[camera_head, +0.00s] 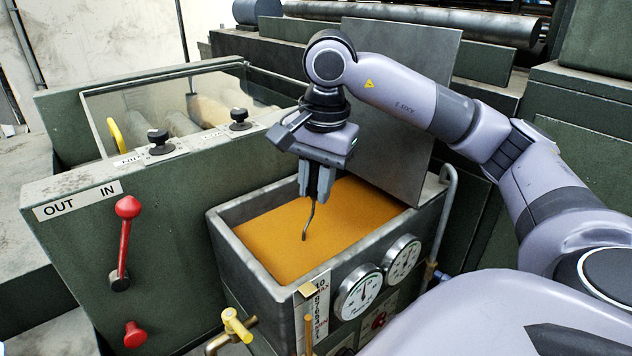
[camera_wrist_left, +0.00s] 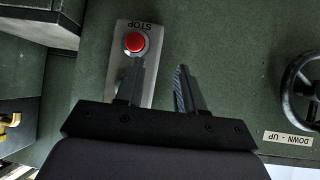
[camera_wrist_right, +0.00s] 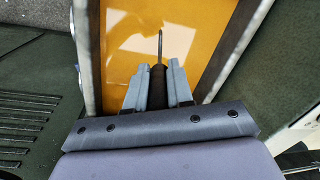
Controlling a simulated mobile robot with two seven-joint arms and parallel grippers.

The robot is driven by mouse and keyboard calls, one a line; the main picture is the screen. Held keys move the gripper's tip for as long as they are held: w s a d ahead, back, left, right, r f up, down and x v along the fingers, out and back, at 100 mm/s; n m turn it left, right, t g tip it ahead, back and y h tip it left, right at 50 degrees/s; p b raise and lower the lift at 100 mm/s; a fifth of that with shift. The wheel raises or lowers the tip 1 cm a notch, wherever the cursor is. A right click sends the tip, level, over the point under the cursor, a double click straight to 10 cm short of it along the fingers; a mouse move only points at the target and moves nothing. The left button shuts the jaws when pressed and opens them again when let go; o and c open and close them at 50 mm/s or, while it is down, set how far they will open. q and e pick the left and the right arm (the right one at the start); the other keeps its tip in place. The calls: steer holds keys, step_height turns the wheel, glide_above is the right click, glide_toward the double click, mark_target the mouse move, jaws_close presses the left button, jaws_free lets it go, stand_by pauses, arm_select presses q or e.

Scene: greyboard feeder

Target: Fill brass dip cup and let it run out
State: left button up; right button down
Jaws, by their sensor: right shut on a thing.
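My right gripper (camera_head: 317,192) is shut on a dark handle (camera_wrist_right: 158,88) and points down over the open tank. A thin bent metal rod (camera_head: 309,221) runs from the handle down to the orange liquid (camera_head: 268,236). The brass dip cup itself does not show; whatever is on the rod's lower end is hidden at or below the surface. The liquid also shows in the right wrist view (camera_wrist_right: 120,57). My left gripper (camera_wrist_left: 158,76) is out of the head view. In the left wrist view its fingers are apart and empty, over a red STOP button (camera_wrist_left: 134,42) on a plate.
The grey tank wall (camera_head: 240,268) surrounds the liquid, with two dials (camera_head: 360,292) on its front. A tilted metal plate (camera_head: 388,110) stands behind my right gripper. A yellow-handled tap (camera_head: 237,325) and a red lever (camera_head: 125,240) stick out nearby. A handwheel (camera_wrist_left: 300,88) is at right.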

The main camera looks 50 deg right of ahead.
arm_select(q)
steer(key=shift+r, duration=0.1)
arm_select(e)
steer(key=shift+r, duration=0.1)
